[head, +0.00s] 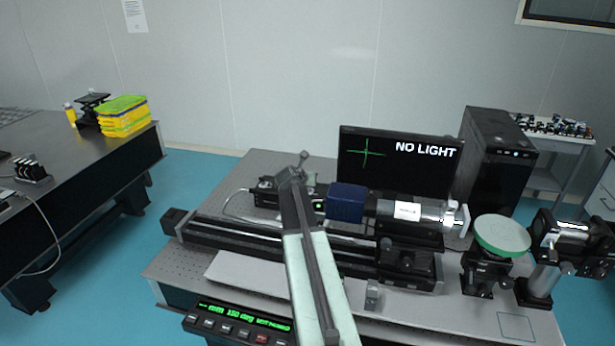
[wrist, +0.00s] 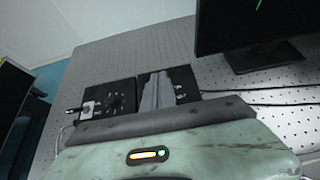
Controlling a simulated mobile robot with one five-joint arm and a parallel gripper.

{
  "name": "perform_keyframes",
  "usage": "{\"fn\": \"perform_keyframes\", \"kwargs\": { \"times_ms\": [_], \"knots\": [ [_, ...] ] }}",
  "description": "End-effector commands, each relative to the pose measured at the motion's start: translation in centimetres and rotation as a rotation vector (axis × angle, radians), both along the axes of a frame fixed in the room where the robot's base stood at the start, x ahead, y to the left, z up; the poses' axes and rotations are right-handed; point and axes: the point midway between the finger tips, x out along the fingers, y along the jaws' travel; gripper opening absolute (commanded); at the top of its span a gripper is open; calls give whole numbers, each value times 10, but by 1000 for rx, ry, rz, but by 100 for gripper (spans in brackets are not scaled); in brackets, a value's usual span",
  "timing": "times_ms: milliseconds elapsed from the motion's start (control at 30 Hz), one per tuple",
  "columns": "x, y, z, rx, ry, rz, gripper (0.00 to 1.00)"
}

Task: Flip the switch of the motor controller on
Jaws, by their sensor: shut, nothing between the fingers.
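A black box with small white markings, probably the motor controller (wrist: 107,97), lies in the wrist view just left of my gripper (wrist: 158,78). A black box in the same area shows in the head view (head: 265,190), partly behind my arm. My gripper is shut and empty, and it points at the boxes from the near side. In the wrist view it covers part of a second black box (wrist: 187,84). The switch and its position are too small to make out. I cannot tell whether the gripper touches either box.
A monitor (head: 398,160) reading "NO LIGHT" stands behind the setup. A blue block (head: 346,203) and a cylinder (head: 408,211) are right of my gripper. A long black rail (head: 250,239) lies in front. Bare perforated table (wrist: 120,57) shows behind the boxes.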

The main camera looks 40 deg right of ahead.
Motion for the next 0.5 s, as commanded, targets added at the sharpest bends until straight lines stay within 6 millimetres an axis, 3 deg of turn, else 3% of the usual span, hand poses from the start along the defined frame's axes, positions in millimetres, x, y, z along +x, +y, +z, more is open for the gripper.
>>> {"fn": "perform_keyframes", "kwargs": {
  "times_ms": [133, 300, 500],
  "knots": [
    [-9, 24, 20, 0, 0, 4, 0],
    [-13, 30, 66, 1, 1, 1, 0],
    [-19, 39, 105, 1, 1, 1, 0]
  ]
}}
